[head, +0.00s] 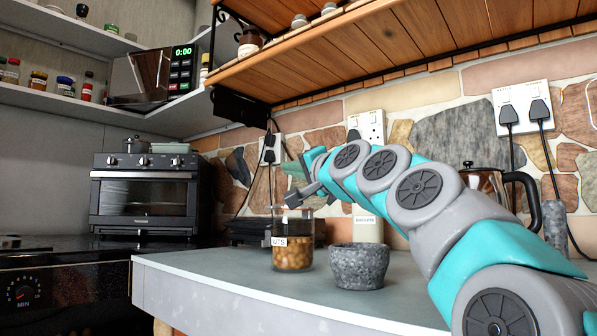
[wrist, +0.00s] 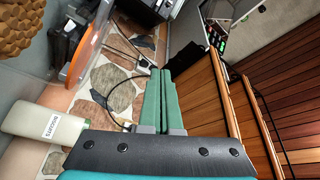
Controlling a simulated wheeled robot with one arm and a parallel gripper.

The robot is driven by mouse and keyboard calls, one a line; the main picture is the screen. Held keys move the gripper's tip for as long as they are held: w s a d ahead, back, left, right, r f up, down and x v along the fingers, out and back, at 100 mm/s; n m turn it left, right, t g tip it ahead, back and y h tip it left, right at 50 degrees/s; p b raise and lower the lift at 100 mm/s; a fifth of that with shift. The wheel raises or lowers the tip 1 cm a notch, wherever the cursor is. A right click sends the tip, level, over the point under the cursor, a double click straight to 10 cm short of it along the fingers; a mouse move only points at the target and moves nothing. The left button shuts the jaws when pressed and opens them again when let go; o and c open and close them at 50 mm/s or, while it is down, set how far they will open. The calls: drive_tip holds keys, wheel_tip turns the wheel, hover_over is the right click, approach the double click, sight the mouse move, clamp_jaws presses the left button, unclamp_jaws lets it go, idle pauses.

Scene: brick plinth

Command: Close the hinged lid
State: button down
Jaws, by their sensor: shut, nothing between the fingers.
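A glass jar of nuts (head: 293,250) with a partly cut-off "UTS" label stands on the grey counter. Its top is close below my gripper (head: 293,170), and I cannot clearly make out the lid there. In the wrist view, the nuts (wrist: 33,28) show at the upper left, next to an orange ring and a clear disc (wrist: 98,40) that look like the seal and lid. The lid's angle is hard to tell. My gripper (wrist: 157,73) has its green fingers together and empty, apart from the jar and right of it in the wrist view.
A grey stone mortar (head: 357,267) stands right of the jar. A pale biscuits container (head: 368,229) stands behind the mortar and also shows in the wrist view (wrist: 42,130). A wooden shelf (head: 400,45) hangs above. A glass kettle (head: 485,184) is behind my arm.

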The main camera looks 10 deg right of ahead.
wheel_tip(320, 180, down, 8)
drive_tip(key=s+a+b, duration=0.2)
drive_tip(key=shift+s+a+r, duration=0.2)
drive_tip(key=shift+a+r, duration=0.05)
drive_tip(key=shift+a, duration=0.1)
drive_tip(key=shift+w+f, duration=0.1)
drive_tip(key=shift+f, duration=0.05)
idle(0.5)
